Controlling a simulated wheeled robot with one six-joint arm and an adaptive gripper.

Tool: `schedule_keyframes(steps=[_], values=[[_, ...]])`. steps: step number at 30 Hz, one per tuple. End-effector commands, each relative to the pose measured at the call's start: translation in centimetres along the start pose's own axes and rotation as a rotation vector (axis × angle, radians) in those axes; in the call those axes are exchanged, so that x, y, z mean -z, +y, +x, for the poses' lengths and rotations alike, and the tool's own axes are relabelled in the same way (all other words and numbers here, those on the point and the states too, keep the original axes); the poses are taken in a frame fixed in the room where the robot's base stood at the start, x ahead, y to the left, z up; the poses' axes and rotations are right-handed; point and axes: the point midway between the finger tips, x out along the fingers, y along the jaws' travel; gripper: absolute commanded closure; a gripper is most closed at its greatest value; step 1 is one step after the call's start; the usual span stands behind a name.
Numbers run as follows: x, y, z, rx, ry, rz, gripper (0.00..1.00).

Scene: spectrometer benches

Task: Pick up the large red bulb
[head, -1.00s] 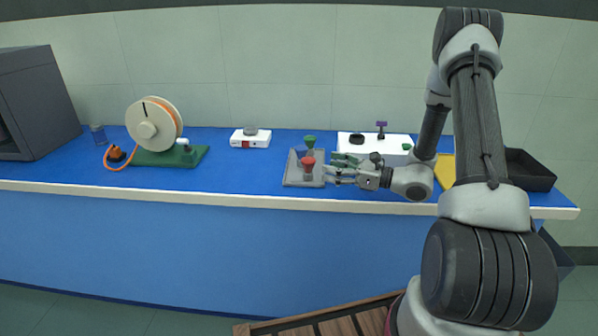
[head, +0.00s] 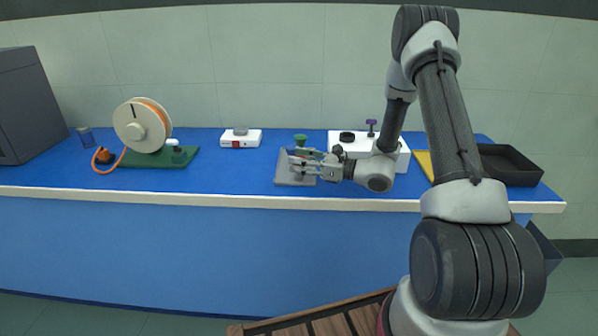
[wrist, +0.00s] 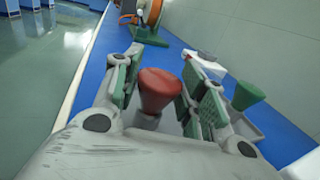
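The red bulb (wrist: 160,90), with a wide rounded top narrowing downward, stands upright in the grey tray (head: 283,180). In the wrist view it is between the two green-padded fingers of my gripper (wrist: 165,85). The fingers are spread on either side of it, and the bulb looks close to the right finger; I cannot tell if they touch. In the head view my gripper (head: 304,162) is over the tray and mostly hides the red bulb. The bulb's lower end is hard to see.
A green bulb (head: 300,140) stands at the tray's back, right of my gripper in the wrist view (wrist: 247,95). A white box (head: 398,160) is close on the right, with a black tray (head: 510,165) beyond. The blue bench (head: 225,170) is clear left of the tray.

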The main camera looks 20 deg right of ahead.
Motion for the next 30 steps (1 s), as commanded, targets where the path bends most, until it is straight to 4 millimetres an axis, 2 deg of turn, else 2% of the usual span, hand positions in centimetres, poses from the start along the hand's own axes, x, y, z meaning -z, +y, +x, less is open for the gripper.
schedule_keyframes(steps=[1, 3, 14, 17, 24, 30], values=[[0.0, 0.0, 0.0, 0.000, 0.000, 0.000, 0.74], [0.0, 0.0, 0.0, 0.000, 0.000, 0.000, 0.85], [-0.6, 0.0, 0.0, 0.000, -0.001, -0.002, 0.85], [-1.6, 0.0, 0.0, 0.000, -0.001, -0.003, 0.85], [-6.6, 0.0, 0.0, -0.001, -0.001, -0.005, 0.85], [-9.8, 0.0, 0.0, -0.001, -0.001, -0.004, 0.85]])
